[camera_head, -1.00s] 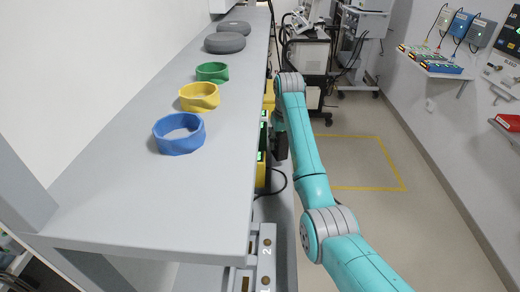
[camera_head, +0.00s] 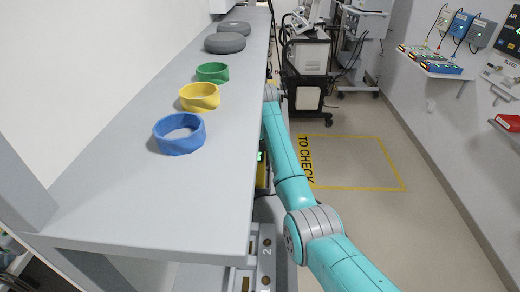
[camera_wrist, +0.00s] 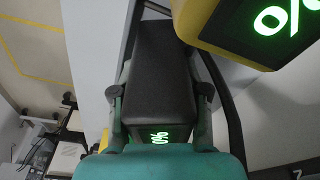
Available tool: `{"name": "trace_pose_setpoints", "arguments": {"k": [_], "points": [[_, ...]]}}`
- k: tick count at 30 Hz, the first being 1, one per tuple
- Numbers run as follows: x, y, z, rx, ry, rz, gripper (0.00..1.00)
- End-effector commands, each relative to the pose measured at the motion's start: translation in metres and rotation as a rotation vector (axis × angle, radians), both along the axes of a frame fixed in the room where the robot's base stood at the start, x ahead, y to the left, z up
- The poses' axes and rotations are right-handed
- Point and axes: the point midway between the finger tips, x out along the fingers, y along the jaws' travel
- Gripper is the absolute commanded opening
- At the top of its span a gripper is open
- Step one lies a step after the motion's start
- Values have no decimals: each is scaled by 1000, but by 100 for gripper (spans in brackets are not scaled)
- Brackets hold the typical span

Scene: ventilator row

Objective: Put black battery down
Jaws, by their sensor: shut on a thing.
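The black battery (camera_wrist: 160,75) is a dark block in the middle of the wrist view, with a lit green percent display at its near end. My gripper (camera_wrist: 160,96) is shut on it, one finger on each side. In the head view my gripper and the battery are hidden by the shelf edge and my own arm. A pale surface lies behind the battery in the wrist view; I cannot tell whether the battery touches it.
A yellow unit (camera_wrist: 187,14) with a green percent display is close right of the battery. A black cable runs beside it. The grey shelf (camera_head: 110,200) bears blue (camera_head: 180,146), yellow (camera_head: 200,104) and green (camera_head: 213,77) rings. The marked floor area (camera_head: 355,165) is clear.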

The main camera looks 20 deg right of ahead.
Motion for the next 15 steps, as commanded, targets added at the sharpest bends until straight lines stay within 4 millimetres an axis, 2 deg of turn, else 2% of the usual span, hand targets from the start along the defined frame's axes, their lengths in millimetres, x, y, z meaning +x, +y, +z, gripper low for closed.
{"name": "trace_pose_setpoints", "arguments": {"k": [5,6,8,15], "points": [[0,0,-1,0,-1,0,0],[0,0,-2,0,1,0,55],[0,0,-2,0,1,0,70],[0,0,-2,0,1,0,71]]}}
